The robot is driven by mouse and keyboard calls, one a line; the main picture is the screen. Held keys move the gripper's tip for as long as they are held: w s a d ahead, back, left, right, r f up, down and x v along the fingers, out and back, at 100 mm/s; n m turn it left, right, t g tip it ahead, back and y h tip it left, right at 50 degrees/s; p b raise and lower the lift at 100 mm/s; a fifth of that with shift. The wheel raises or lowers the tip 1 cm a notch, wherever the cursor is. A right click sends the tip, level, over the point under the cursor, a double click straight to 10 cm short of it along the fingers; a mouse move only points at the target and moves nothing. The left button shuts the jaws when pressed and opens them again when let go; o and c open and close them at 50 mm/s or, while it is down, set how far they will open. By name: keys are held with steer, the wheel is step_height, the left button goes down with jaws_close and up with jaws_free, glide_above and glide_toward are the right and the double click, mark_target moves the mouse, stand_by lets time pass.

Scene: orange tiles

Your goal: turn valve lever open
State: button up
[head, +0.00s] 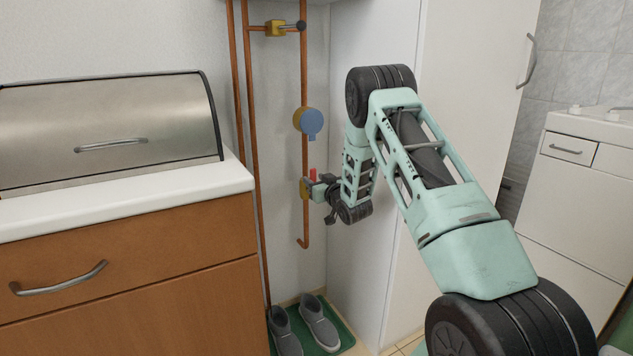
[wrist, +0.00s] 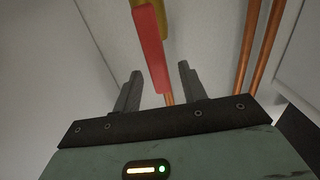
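The red valve lever (head: 312,174) sits on a yellow valve body (head: 304,188) on the right-hand copper pipe. My gripper (head: 318,190) is right at the valve, reaching in from the right, and hides part of it. In the wrist view my gripper (wrist: 160,69) is open, with its two dark fingers apart. The red lever (wrist: 150,50) hangs from the yellow body (wrist: 165,10) at the top, and its free end appears between the fingers. Gaps show on both sides of the lever; I cannot tell its exact depth relative to the fingertips.
A blue round gauge (head: 312,122) and another yellow valve (head: 276,28) sit higher on the pipes. A wooden cabinet (head: 130,290) stands left of the recess, a white tall panel (head: 372,250) right. Grey shoes (head: 318,322) stand on a green mat below.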

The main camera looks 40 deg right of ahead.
steer(key=p+v, duration=0.2)
steer(key=v, duration=1.5)
steer(key=shift+s+a, duration=0.15)
